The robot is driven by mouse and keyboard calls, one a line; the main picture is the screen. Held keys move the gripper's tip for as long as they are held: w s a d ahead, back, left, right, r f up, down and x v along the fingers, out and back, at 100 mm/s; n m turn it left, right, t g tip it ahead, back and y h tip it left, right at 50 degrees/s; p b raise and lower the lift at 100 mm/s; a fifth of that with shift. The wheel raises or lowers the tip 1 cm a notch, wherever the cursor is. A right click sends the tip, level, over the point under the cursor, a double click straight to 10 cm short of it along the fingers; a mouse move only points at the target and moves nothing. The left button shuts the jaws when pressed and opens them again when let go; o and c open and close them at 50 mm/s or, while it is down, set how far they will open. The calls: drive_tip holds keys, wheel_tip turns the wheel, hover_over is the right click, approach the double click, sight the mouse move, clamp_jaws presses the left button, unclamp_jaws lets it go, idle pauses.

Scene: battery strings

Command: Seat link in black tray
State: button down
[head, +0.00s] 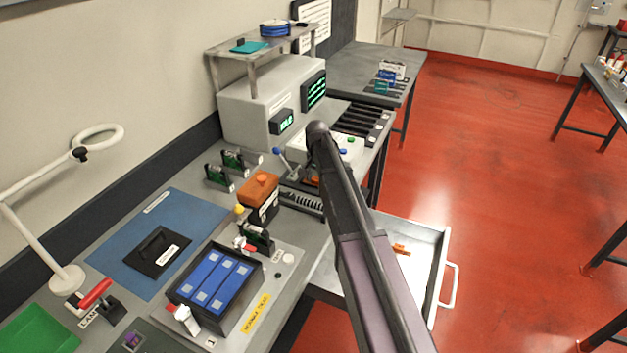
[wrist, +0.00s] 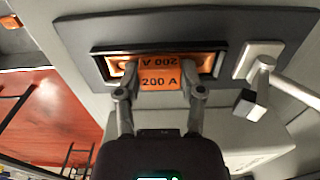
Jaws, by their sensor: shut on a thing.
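In the wrist view my gripper (wrist: 159,78) is shut on an orange link (wrist: 160,84) marked 200 A, with one finger at each side of its labelled middle. The link lies at a black-rimmed recess (wrist: 97,54) in a grey surface. I cannot tell whether it is seated there or just above. In the head view my arm hides the gripper; a bit of orange (head: 312,181) shows beside the arm. A black tray (head: 139,258) with a white label lies on the blue mat at the left.
A lever with a white base (wrist: 262,52) stands close right of the recess in the wrist view. An open drawer (head: 410,285) holds a small orange piece (head: 400,249). An orange-topped block (head: 259,188) and blue cells (head: 215,280) stand on the bench.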

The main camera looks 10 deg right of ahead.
sight(317, 179)
drive_tip(key=shift+c, duration=1)
unclamp_jaws()
drive_tip(key=shift+r, duration=0.1)
wheel_tip(317, 179, up, 12)
drive_tip(key=p, duration=1.2)
drive_tip(key=s+a+n, duration=0.1)
drive_tip(key=s+n, duration=0.6)
drive_tip(key=s, duration=2.2)
drive_tip(key=shift+s, duration=0.15)
